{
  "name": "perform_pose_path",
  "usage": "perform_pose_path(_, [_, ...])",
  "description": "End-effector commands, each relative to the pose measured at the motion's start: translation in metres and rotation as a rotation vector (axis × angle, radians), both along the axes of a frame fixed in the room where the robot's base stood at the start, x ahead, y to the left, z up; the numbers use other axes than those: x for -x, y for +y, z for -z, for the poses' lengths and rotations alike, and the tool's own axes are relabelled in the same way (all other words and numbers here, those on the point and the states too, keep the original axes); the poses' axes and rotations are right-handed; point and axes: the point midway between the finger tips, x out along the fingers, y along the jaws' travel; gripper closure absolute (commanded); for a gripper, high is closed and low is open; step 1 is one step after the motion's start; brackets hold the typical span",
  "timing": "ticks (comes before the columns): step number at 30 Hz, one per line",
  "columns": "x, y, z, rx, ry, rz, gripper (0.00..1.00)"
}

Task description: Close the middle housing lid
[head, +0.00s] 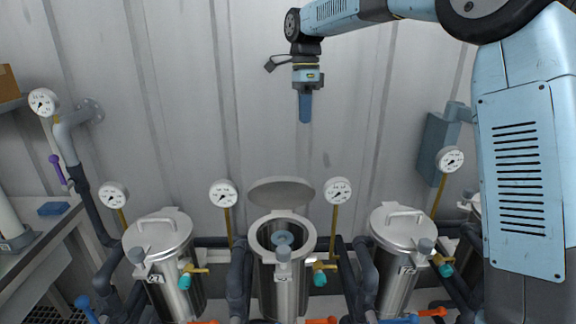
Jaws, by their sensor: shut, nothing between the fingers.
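The middle housing (289,285) is an upright steel vessel at the lower centre of the head view. Its round lid (281,191) is open, standing tilted up behind the rim. My gripper (305,118) hangs pointing down, high above and slightly right of the lid, in front of the wall. Its blue fingers are shut together with nothing in them. It is clear of the lid and the housing.
Closed housings with handled lids stand at left (160,233) and right (401,222). Gauges on brass stems flank the middle housing, left (223,194) and right (338,191). Dark pipes (238,275) run between the vessels. A bench (45,237) is at far left. Space below my gripper is clear.

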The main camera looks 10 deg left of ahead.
Motion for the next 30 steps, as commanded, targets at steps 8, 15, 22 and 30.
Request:
perform_pose_path(8, [-0.016,0.044,0.024,0.036,0.066,0.136,1.00])
perform_pose_path(15, [-0.015,0.047,0.038,0.044,0.075,0.159,1.00])
perform_pose_path(22, [-0.007,0.044,0.074,0.045,0.075,0.156,1.00])
perform_pose_path(30, [0.004,0.042,0.120,0.044,0.075,0.157,1.00])
